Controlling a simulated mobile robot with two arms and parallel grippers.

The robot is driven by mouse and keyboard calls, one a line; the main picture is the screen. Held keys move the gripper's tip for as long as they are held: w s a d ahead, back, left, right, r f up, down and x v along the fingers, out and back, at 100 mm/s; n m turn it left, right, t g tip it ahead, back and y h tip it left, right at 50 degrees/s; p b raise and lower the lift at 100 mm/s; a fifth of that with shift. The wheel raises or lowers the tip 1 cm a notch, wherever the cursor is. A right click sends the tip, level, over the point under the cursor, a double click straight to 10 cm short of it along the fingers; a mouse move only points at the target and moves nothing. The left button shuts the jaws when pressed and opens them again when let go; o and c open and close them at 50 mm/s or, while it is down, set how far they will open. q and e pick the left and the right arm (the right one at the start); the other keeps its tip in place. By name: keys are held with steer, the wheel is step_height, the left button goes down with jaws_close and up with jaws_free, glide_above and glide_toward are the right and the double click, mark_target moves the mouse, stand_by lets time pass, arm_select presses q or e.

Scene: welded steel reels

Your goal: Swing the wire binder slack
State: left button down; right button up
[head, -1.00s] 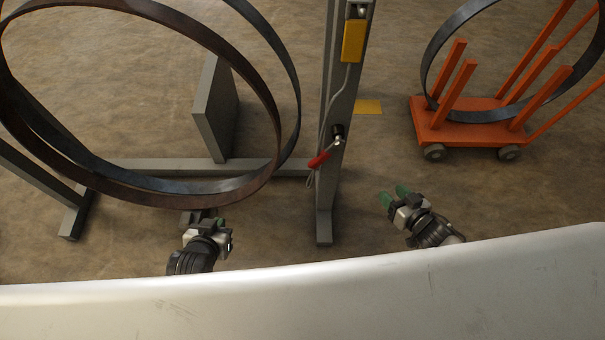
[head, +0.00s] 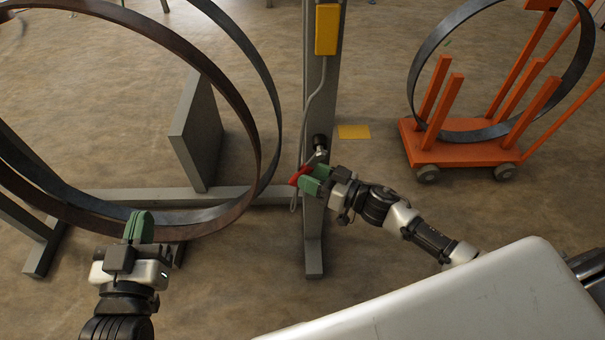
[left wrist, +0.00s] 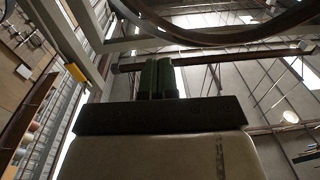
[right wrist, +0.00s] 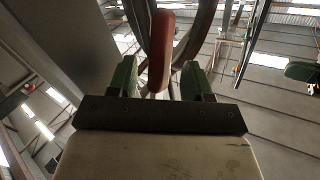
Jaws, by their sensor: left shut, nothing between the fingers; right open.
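The binder's red handle (head: 298,176) sticks out from a pivot on the grey steel post (head: 317,110), with a looped grey cable hanging beside it. My right gripper (head: 312,181) is open at the handle. In the right wrist view the red handle (right wrist: 160,48) stands between the two spread green fingers (right wrist: 158,80); I cannot tell whether it touches either one. My left gripper (head: 138,226) is shut and empty, in front of the lower rim of the large steel hoops (head: 255,130). In the left wrist view its green fingers (left wrist: 157,78) are together.
A yellow box (head: 327,30) is fixed high on the post. An orange cart (head: 460,150) carrying a steel hoop stands at the right. A grey upright plate (head: 196,130) stands behind the large hoops. The floor between post and cart is mostly clear.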

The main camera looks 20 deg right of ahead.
arm_select(q)
steer(key=shift+d+r+t, duration=0.15)
steer(key=shift+r+t, duration=0.65)
steer(key=shift+r, duration=0.1)
arm_select(e)
steer(key=shift+x, duration=1.3)
jaws_close()
